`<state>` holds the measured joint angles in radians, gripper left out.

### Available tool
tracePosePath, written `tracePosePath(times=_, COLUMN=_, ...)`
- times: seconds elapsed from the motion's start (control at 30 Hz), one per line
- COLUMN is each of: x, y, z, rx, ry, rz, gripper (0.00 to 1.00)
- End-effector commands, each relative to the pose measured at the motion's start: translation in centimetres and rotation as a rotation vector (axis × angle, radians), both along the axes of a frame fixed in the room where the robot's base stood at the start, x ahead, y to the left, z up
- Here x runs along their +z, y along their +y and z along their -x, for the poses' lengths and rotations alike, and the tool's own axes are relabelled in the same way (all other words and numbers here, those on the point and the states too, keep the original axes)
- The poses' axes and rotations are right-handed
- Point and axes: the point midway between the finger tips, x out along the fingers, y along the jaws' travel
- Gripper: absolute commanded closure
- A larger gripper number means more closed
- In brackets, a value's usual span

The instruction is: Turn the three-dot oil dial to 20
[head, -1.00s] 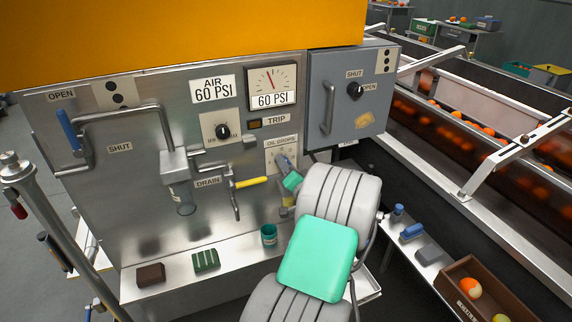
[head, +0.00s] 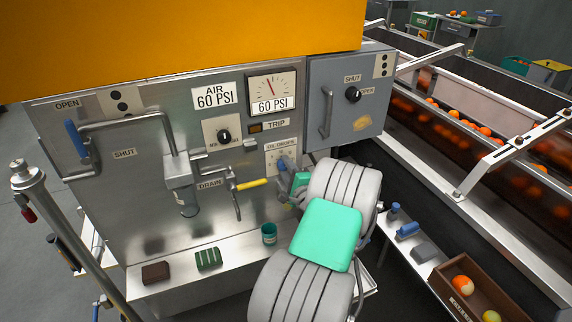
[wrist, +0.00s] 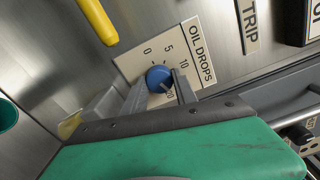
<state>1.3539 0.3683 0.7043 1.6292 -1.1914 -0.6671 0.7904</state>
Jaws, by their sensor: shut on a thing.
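The blue oil dial (wrist: 158,78) sits on a cream plate (wrist: 190,38) lettered OIL DROPS, with 0, 5, 10 and 20 around it. In the wrist view a pale mark shows on the knob's side near the 20, but it is small and partly covered. My gripper (wrist: 160,92) is shut on the dial, one finger on each side of it. In the head view the dial (head: 281,166) shows small on the steel panel, with my gripper (head: 287,176) at it. I cannot make out dots on its plate.
A yellow-handled drain lever (head: 252,184) sticks out just left of my gripper. A teal cup (head: 269,234) stands on the shelf below. The grey box with a handle (head: 326,112) is to the upper right. A dark air knob (head: 224,136) is at the upper left.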

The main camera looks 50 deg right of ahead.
Motion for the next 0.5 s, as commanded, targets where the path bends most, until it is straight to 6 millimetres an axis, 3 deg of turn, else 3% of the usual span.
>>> tracePosePath(times=0.5, x=-0.05, y=0.06, z=-0.02, rx=0.0, ry=-0.169, rz=-0.288, gripper=1.0)
